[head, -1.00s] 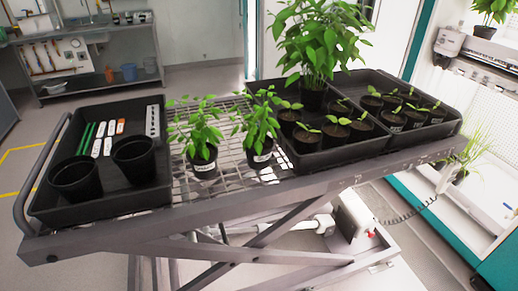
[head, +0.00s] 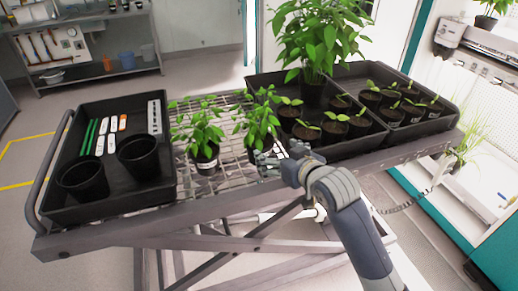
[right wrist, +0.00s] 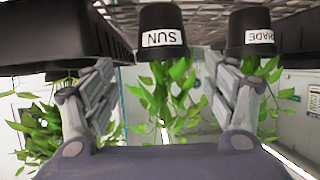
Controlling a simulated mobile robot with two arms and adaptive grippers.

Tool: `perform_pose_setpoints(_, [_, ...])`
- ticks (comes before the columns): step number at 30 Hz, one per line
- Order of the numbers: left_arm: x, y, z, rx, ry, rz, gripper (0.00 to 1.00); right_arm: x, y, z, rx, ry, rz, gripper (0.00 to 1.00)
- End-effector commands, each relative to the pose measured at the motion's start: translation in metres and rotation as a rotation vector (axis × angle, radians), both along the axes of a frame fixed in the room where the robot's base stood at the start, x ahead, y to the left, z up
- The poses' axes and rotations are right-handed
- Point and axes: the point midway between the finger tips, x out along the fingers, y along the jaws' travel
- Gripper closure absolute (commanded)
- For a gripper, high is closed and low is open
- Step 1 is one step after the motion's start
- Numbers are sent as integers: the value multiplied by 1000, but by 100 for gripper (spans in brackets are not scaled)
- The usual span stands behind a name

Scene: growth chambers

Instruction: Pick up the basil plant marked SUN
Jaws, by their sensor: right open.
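The basil plant marked SUN (head: 262,118) stands on the wire rack in a black pot. In the right wrist view, which is upside down, its pot (right wrist: 162,22) shows a white SUN label. A similar plant (head: 200,130) stands left of it, and its pot (right wrist: 250,25) reads SHADE in the wrist view. My right gripper (head: 270,163) is open in front of the SUN pot and hides part of it. In the wrist view, the SUN plant shows between the spread fingers, with nothing gripped. My left gripper is not in view.
Right of the SUN plant, a black tray (head: 318,153) holds several potted seedlings and a tall leafy plant (head: 318,40). A black tray (head: 75,212) at left holds two empty pots and labels. The cart's front rail (head: 225,207) runs below my gripper.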

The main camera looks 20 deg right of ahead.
Motion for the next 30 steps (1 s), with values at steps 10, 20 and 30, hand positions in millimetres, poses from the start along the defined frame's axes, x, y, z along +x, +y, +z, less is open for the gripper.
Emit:
perform_pose_setpoints(10, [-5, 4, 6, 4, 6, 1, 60, 41, 6, -14, 3, -3, 0, 22])
perform_pose_setpoints(20, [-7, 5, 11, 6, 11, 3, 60, 58, 9, -22, 2, -2, 0, 22])
perform_pose_setpoints(30, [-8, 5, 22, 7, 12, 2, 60, 91, 16, -38, 1, -2, 0, 22])
